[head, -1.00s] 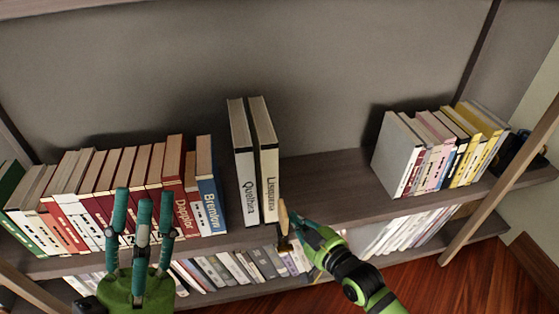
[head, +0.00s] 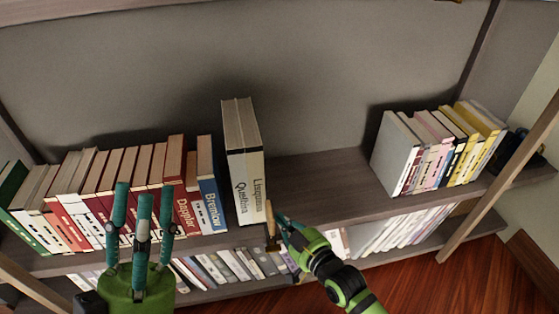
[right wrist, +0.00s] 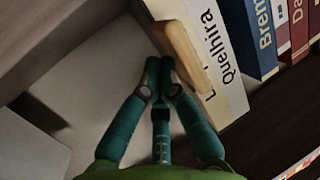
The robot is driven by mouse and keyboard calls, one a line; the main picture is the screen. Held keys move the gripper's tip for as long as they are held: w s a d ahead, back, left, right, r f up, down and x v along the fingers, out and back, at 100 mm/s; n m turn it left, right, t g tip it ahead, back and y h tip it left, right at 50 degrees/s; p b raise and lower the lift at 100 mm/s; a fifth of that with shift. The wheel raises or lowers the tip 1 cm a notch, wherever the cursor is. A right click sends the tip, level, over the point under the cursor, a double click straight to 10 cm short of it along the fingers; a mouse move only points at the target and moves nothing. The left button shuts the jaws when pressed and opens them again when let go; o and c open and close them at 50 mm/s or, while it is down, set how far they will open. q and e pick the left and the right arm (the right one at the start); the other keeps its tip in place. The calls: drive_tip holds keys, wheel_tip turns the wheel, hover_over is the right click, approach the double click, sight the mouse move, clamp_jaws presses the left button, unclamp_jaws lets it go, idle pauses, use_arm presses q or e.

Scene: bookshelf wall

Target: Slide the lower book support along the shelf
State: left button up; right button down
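A tan wooden book support (head: 270,222) stands at the shelf's front edge, just right of two tall white books, Quelhira (head: 237,165) and Lisquena (head: 253,165). In the right wrist view the support (right wrist: 184,55) lies against the nearer book. My right gripper (head: 281,222) is on the support's right side. Its fingertips (right wrist: 160,65) are together and close against the wood, not around it; contact is hard to judge. The support's lower part is hidden. My left gripper (head: 143,195) is open and empty, fingers apart, in front of the left books.
A row of red, white and blue books (head: 130,190) stands to the left, with a narrow gap before Quelhira. Another row (head: 440,150) stands to the right. The shelf (head: 320,185) between is bare. More books (head: 235,265) fill the level below.

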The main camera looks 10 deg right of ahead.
sight(274, 228)
drive_tip(key=shift+a+r+p, duration=0.15)
drive_tip(key=shift+a+p, duration=0.35)
drive_tip(key=shift+a, duration=1.35)
drive_tip(key=shift+d, duration=0.25)
drive_tip(key=shift+d+p, duration=0.4)
drive_tip(key=shift+d, duration=1.6)
